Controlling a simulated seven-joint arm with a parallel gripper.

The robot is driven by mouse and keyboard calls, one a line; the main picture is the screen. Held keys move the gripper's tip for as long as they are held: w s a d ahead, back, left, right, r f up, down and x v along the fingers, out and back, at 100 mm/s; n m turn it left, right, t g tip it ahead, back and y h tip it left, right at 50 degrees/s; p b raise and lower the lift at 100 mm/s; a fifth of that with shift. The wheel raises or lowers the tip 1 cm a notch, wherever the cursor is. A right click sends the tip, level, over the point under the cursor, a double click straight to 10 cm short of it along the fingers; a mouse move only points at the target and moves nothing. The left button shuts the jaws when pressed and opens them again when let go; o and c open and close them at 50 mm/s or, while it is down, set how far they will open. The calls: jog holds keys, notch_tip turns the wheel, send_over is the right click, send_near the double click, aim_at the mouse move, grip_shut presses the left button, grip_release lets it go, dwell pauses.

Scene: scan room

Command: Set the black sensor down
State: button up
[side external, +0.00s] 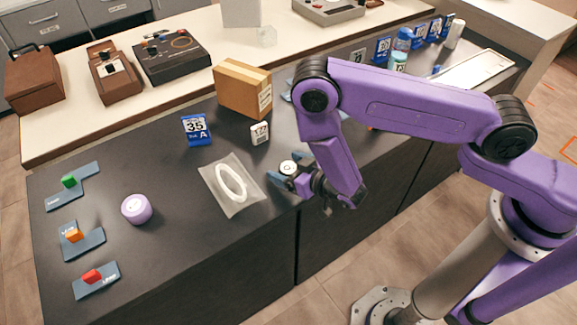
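A small round black sensor (288,168) with a pale face shows at the counter's front edge, near the middle of the side external view. My gripper (291,172) reaches in from the right, with its blue-grey fingers on both sides of the sensor. The fingers look closed on it. I cannot tell whether the sensor touches the dark counter top (165,245) or is held just above it. The gripper's wrist hides part of the counter edge behind it.
A clear bag with a white ring (231,183) lies just left of the gripper. Beyond stand a small white tag (260,133), a blue "35" block (196,130) and a cardboard box (242,88).

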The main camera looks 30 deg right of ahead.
aim_at(287, 172)
jog(key=shift+r, duration=0.15)
jog(key=v, duration=0.7)
jog(key=shift+s+r, duration=0.1)
jog(key=shift+s, duration=0.15)
jog(key=shift+w+a+g, duration=0.25)
jog(key=shift+w+g, duration=0.15)
jog(key=shift+g, duration=0.2)
jog(key=shift+w+a+r+g, duration=0.15)
jog(key=shift+a+g, duration=0.15)
jog(key=shift+g, duration=0.2)
jog(key=s+d+r+n+g+y, duration=0.15)
jog(key=s+r+n+g, duration=0.35)
jog(key=s+r+g, duration=0.5)
jog(key=s+d+r+n+h, duration=0.2)
jog(key=s+d+r, duration=0.3)
jog(key=d, duration=0.3)
jog(key=s+d+r+n+g+h, duration=0.1)
jog(key=s+d+r+n, duration=0.2)
jog(key=s+d+r, duration=0.3)
jog(key=shift+s+d+h, duration=0.35)
jog(key=shift+d, duration=0.7)
